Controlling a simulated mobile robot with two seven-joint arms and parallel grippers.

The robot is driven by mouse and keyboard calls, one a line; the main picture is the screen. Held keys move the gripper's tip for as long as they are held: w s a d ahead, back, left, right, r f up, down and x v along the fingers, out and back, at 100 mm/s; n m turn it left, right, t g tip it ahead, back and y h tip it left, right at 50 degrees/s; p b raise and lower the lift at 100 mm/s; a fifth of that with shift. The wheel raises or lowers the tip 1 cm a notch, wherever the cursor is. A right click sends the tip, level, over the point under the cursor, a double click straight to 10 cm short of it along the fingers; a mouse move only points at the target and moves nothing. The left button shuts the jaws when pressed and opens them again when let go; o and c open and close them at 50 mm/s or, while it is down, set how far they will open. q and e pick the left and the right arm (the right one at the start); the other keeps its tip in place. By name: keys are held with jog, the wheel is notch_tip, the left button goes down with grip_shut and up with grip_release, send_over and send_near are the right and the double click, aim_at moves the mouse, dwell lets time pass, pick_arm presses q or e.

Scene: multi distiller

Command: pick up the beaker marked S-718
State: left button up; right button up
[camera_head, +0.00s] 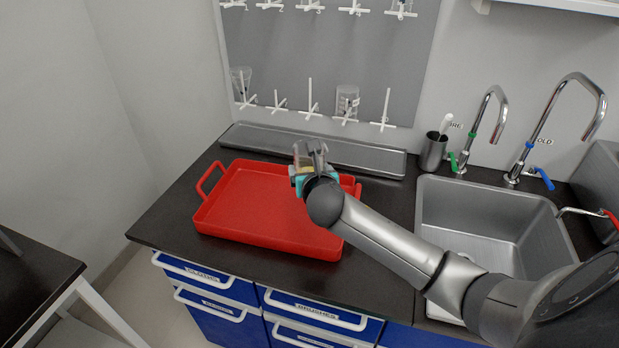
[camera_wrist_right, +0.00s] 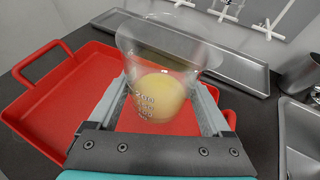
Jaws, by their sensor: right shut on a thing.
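A clear beaker (camera_wrist_right: 158,75) with pale yellow contents at its bottom stands between the fingers of my right gripper (camera_wrist_right: 165,105) in the right wrist view. The gripper is shut on it. In the head view the right gripper (camera_head: 308,160) is over the back right part of the red tray (camera_head: 262,208), and the beaker is mostly hidden by the gripper. My left gripper is not in view.
A grey pegboard (camera_head: 330,55) holds glassware on white pegs, including beakers at left (camera_head: 241,82) and centre (camera_head: 347,100). A long metal trough (camera_head: 365,157) lies behind the red tray.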

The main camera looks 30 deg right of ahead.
notch_tip(320, 180, up, 9)
jog(key=p, duration=0.2)
dwell(0.4)
